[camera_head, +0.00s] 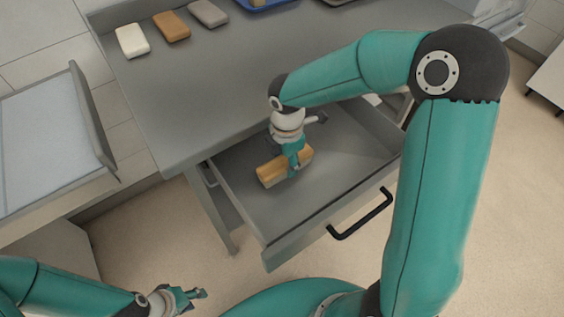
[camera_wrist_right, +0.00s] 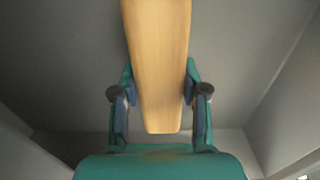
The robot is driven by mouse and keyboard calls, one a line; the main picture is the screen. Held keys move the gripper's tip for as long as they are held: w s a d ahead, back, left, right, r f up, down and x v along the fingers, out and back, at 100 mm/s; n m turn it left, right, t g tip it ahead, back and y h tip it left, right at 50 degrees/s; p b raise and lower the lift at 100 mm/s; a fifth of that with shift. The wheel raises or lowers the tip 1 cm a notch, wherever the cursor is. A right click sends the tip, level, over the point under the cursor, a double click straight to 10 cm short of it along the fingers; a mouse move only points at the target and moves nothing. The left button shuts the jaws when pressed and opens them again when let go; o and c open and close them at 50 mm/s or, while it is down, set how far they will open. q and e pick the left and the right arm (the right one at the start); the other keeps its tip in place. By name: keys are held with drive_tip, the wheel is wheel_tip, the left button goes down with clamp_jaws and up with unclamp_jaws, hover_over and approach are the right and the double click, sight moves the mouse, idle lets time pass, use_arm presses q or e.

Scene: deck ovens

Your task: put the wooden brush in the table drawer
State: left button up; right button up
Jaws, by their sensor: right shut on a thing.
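The wooden brush (camera_head: 269,174) is a light wood block, seen within the walls of the open table drawer (camera_head: 340,160). My right gripper (camera_head: 292,168) is shut on it from above. In the right wrist view the brush (camera_wrist_right: 158,60) runs between the two fingers of the right gripper (camera_wrist_right: 158,98), with grey drawer surfaces around it. I cannot tell whether the brush touches the drawer floor. The drawer is grey with a black handle (camera_head: 360,214) on its front. My left gripper (camera_head: 190,295) is at the bottom left, away from the drawer, and looks open and empty.
The grey table (camera_head: 200,90) stands over the drawer. A white block (camera_head: 132,41), an orange-brown block (camera_head: 171,27) and a grey block (camera_head: 208,13) lie near its back edge. A blue tray (camera_head: 265,5) is at the top. An open oven door (camera_head: 90,115) juts out at left.

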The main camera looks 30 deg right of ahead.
drive_tip(key=o, duration=1.2)
drive_tip(key=shift+r, duration=0.1)
wheel_tip(320, 180, up, 12)
drive_tip(key=p, duration=0.1)
drive_tip(key=shift+p, duration=0.3)
